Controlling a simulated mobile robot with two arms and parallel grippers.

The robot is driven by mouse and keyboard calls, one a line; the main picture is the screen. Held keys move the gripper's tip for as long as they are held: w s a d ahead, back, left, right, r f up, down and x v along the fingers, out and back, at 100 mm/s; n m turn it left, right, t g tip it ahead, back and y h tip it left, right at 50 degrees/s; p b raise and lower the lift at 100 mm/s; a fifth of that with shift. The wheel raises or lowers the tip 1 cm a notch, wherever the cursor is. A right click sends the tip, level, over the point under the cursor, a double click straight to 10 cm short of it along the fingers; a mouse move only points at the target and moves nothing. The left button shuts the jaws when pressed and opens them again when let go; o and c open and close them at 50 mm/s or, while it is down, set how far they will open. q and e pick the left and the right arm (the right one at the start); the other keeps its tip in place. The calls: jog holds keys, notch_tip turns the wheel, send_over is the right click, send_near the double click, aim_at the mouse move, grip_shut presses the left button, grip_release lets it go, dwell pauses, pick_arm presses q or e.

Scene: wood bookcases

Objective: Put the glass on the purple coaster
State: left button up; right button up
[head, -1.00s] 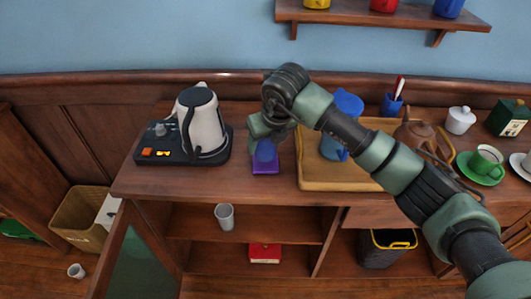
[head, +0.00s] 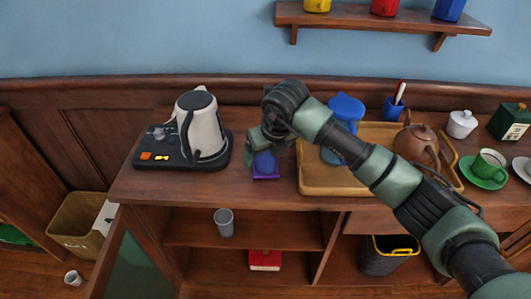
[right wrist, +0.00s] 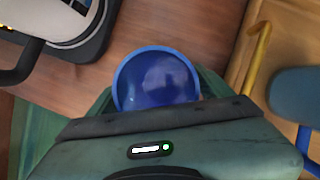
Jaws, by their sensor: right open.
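The purple coaster (head: 266,177) lies on the wooden counter, right of the kettle. A round blue glass (head: 265,162) stands at the coaster, apparently on it; my gripper partly covers it in the head view. In the right wrist view I look down into the open mouth of the blue glass (right wrist: 157,80), and the coaster is hidden there. My right gripper (head: 262,148) is open, with its jaws low around the glass. Whether a jaw touches the glass is not clear. My left gripper is not in view.
A kettle (head: 203,125) on a black base stands left. A wooden tray (head: 320,186) with a blue pitcher (head: 345,108) and brown teapot (head: 416,142) is close on the right. A grey cup (head: 224,222) and red box (head: 265,260) sit on shelves below.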

jog(key=b+v, duration=0.1)
jog(key=v, duration=1.1)
